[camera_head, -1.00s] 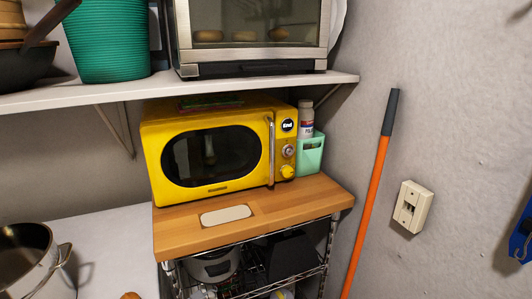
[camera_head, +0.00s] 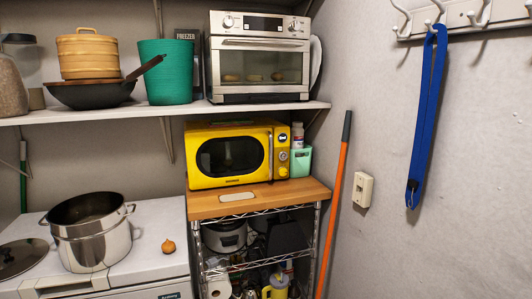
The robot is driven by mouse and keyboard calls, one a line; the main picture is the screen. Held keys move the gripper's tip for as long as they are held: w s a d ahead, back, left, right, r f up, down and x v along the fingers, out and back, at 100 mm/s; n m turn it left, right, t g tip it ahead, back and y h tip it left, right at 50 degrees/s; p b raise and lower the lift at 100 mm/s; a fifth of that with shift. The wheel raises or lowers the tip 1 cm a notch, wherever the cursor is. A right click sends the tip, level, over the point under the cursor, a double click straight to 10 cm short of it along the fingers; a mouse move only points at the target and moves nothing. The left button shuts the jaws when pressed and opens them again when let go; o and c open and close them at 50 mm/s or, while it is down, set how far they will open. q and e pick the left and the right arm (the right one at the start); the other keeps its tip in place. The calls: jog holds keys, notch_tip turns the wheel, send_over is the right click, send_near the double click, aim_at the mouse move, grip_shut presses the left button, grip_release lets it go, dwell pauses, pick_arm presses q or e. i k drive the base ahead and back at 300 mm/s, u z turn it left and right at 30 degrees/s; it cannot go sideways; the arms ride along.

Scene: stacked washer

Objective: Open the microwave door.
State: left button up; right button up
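The yellow microwave (camera_head: 236,152) stands on the wooden top of a wire rack, in the middle of the head view. Its door (camera_head: 229,157), with a dark oval window, is shut. A vertical metal handle (camera_head: 271,153) runs along the door's right edge, beside the control panel (camera_head: 283,153) with its knobs. Neither of my grippers shows in the head view.
The wooden rack top (camera_head: 285,194) has a bare strip before the microwave. A mint holder (camera_head: 301,162) stands to its right. A shelf (camera_head: 200,108) with a toaster oven (camera_head: 259,56) hangs above. An orange pole (camera_head: 336,200) leans at right. A steel pot (camera_head: 92,240) stands at left.

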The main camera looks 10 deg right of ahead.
aim_at(215, 158)
jog(key=u, duration=0.55)
jog(key=i, duration=0.85)
jog(key=u, duration=0.3)
